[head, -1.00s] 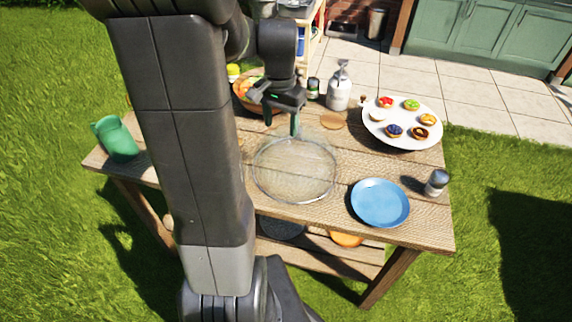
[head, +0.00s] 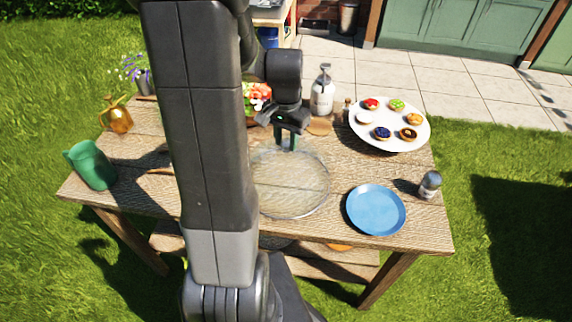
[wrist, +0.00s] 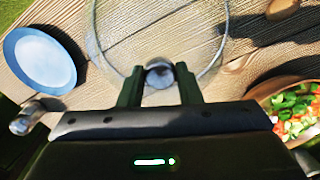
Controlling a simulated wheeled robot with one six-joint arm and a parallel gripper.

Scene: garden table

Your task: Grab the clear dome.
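The clear dome (head: 291,200) is a see-through round cover with a pale rim, resting on the wooden table near its middle. Its left edge is partly hidden behind my arm in the head view. In the wrist view the dome (wrist: 108,52) fills the top middle, with its round knob (wrist: 159,73) between my fingertips. My gripper (head: 286,143) is above the dome, pointing down.
A blue plate (head: 376,210) and a shaker (head: 429,185) lie to the right. A white stand (head: 390,143) with several tarts and a pump bottle (head: 322,92) are behind. A bowl of chopped vegetables (wrist: 262,92) is near. A green jug (head: 91,165) and an amber sprayer (head: 116,114) stand left.

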